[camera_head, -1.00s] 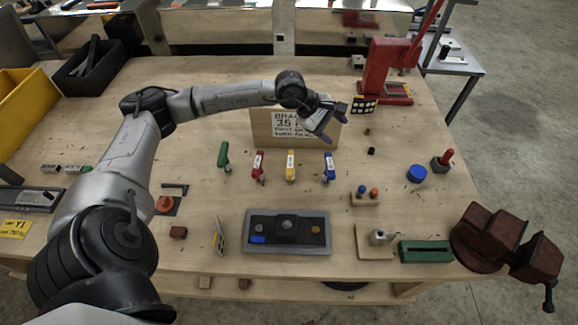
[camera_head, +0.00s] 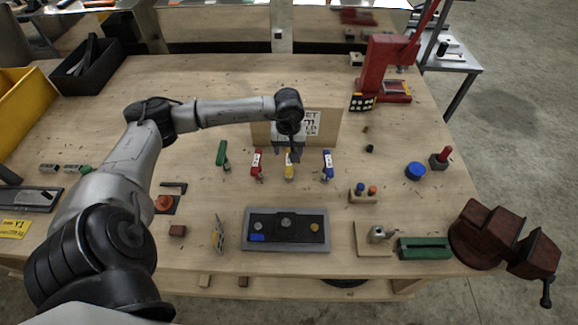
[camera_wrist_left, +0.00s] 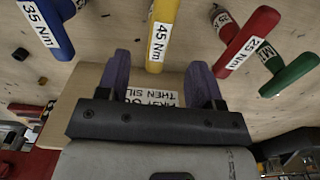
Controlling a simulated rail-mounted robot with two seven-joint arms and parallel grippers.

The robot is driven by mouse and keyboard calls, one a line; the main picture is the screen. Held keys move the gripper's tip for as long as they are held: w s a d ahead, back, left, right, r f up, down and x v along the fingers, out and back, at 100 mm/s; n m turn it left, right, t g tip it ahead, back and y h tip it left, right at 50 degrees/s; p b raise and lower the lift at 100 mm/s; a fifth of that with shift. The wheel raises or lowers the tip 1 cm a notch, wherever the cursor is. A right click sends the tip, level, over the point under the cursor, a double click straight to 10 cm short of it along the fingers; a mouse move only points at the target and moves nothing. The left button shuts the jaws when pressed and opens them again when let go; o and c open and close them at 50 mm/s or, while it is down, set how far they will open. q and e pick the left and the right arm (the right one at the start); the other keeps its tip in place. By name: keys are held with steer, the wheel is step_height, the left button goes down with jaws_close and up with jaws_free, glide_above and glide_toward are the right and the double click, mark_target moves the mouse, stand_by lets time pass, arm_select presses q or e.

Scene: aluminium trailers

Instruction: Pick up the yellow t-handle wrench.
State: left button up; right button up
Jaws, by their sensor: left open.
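The yellow t-handle wrench (camera_head: 290,173) stands in a row on the wooden bench, between a red wrench (camera_head: 257,165) and a blue wrench (camera_head: 327,166). In the wrist view the yellow wrench (camera_wrist_left: 161,36), labelled 45 Nm, lies just beyond and between the open fingertips of my left gripper (camera_wrist_left: 160,75). In the head view my left gripper (camera_head: 289,152) points down at the far end of the yellow handle. It is open and holds nothing. Contact with the wrench cannot be made out. My right gripper is not in view.
A green wrench (camera_head: 222,153) stands left of the red one. A lettered board (camera_head: 262,134) stands close behind the row, partly hidden by my wrist. A grey tray (camera_head: 250,243) lies in front. A red press (camera_head: 383,66) stands at the back right. Bench space left of the green wrench is bare.

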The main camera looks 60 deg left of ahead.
mark_target(289, 164)
arm_select(q)
steer(key=shift+d+f+p, duration=0.1)
steer(key=shift+f+p, duration=0.25)
steer(key=shift+f, duration=3.5)
steer(key=shift+r, duration=0.1)
jaws_close()
